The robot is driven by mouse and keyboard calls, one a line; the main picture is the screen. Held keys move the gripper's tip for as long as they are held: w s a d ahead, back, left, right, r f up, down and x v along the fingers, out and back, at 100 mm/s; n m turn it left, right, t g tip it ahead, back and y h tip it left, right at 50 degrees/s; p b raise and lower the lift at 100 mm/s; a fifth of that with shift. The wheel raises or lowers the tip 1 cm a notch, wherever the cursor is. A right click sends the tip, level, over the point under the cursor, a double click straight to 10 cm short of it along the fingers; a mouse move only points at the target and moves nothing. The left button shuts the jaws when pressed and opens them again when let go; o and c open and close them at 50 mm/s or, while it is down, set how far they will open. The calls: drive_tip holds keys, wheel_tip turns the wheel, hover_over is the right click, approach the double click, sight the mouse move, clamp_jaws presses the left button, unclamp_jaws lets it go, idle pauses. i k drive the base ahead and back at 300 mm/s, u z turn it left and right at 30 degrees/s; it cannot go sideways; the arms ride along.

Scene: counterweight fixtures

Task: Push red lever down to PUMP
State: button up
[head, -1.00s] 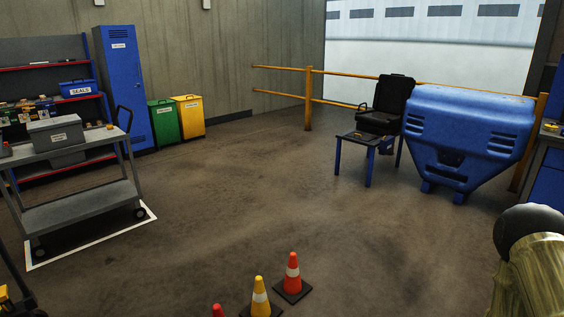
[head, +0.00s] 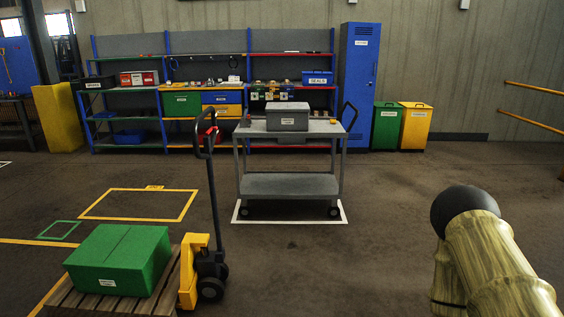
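A yellow pallet jack (head: 194,266) stands at the lower left in the head view, with a tall black handle (head: 213,205). A small red part (head: 212,131) shows at the handle's top loop. It may be the red lever, but it is too small to tell its position, and no PUMP marking is readable. Part of my arm, with a dark rounded end, shows at the lower right, well apart from the jack. My gripper is not in view.
A green box (head: 121,258) sits on a wooden pallet (head: 64,297) at the jack. A grey cart (head: 288,186) holding a grey case (head: 288,117) stands behind, right of the handle. Shelves line the back wall. Open floor lies between the cart and my arm.

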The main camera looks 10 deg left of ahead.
sight(212, 128)
drive_tip(key=u, duration=0.5)
drive_tip(key=i, duration=0.75)
drive_tip(key=u, duration=0.35)
drive_tip(key=k, duration=0.25)
drive_tip(key=u, duration=0.8)
drive_tip(key=i, duration=1.25)
drive_tip(key=z, duration=0.65)
drive_tip(key=i, duration=0.95)
drive_tip(key=z, duration=0.7)
